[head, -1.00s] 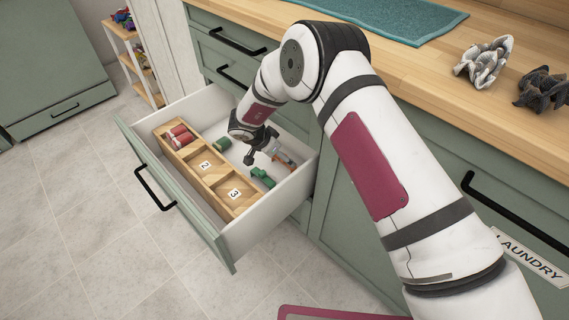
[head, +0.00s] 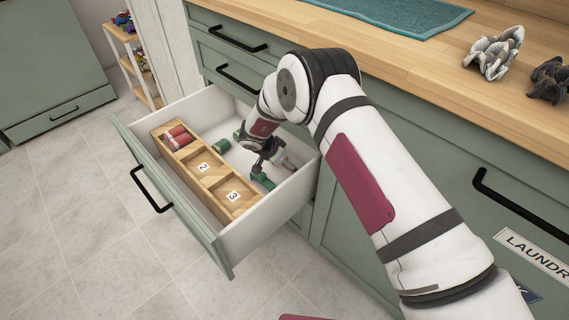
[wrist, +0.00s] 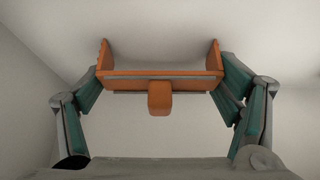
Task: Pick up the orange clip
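The orange clip (wrist: 160,72) lies on the white drawer floor. In the wrist view it stretches across the space between my two fingers, with a tab pointing down in the picture. My gripper (wrist: 162,92) is open, its teal pads spread beside the two ends of the clip. I cannot tell whether the pads touch it. In the head view my gripper (head: 266,164) is low inside the open drawer, and it and the arm mostly hide the clip there.
The open drawer (head: 225,258) also holds a wooden organizer (head: 185,157) with red rolls and compartments marked 2 and 3. The drawer walls surround my gripper.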

